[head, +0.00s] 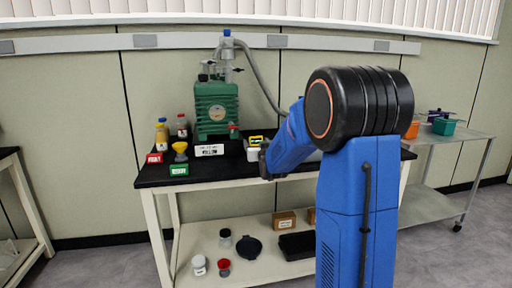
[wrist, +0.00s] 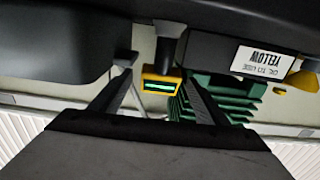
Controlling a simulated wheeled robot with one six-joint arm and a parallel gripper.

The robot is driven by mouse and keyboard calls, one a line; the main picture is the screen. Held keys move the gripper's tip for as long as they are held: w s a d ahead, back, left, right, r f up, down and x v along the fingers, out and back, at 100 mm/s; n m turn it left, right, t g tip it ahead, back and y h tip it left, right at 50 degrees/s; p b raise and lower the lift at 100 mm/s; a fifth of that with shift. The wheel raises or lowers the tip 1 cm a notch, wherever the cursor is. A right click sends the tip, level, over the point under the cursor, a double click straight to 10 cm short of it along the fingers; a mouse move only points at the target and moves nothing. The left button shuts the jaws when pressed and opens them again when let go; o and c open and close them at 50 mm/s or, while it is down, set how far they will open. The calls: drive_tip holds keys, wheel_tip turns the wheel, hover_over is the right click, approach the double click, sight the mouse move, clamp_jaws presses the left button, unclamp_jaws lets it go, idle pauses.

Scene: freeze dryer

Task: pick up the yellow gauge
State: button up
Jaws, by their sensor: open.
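In the wrist view, which looks upside down, the gauge (wrist: 160,86) has a yellow frame and a lit green display. It appears between my two fingers, near their tips. My gripper (wrist: 158,80) is open, with a finger on either side of the gauge and a visible gap on each side. I cannot tell whether the fingertips reach as far as the gauge. In the head view my gripper (head: 265,162) is partly hidden by my arm.
A green pump (head: 215,108) stands behind on the bench (head: 235,178). Bottles, a yellow funnel (head: 180,147) and red and green labelled blocks are at the left. A metal cart (head: 440,208) stands right.

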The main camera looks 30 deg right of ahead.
drive_tip(key=shift+x, duration=1.1)
drive_tip(key=c, duration=1.2)
drive_tip(key=shift+c, duration=0.2)
